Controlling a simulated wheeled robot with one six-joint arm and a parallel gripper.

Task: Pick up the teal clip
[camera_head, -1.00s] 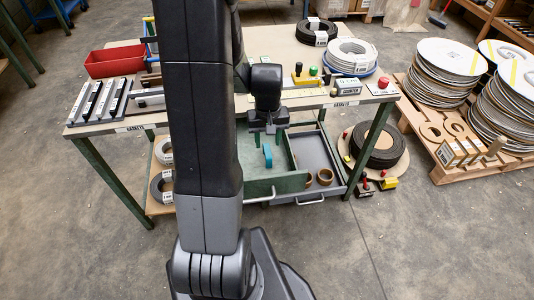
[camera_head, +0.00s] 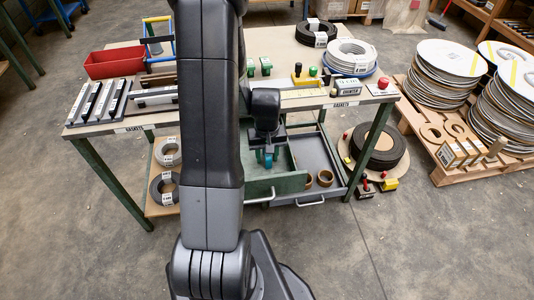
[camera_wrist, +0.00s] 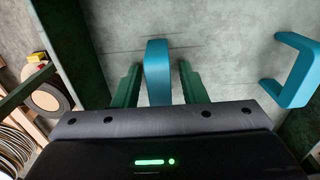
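A teal clip (camera_wrist: 158,72) stands between the two green fingers of my gripper (camera_wrist: 160,84) in the wrist view. Gaps show on both sides of it, so the fingers are open and apart from it. A second teal bracket-shaped piece (camera_wrist: 293,70) lies at the right of that view. In the head view my gripper (camera_head: 266,149) is down over the open green drawer (camera_head: 276,187), with some teal (camera_head: 265,160) showing under it. Whether this is one piece or both I cannot tell there. My arm hides part of the drawer.
A grey drawer (camera_head: 334,185) with brown rings (camera_head: 325,178) is open to the right. The table (camera_head: 290,60) above holds a red bin (camera_head: 113,62), grey bars and cable coils. Drawer walls stand close around my gripper. A pallet (camera_head: 430,165) with reels is at the right.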

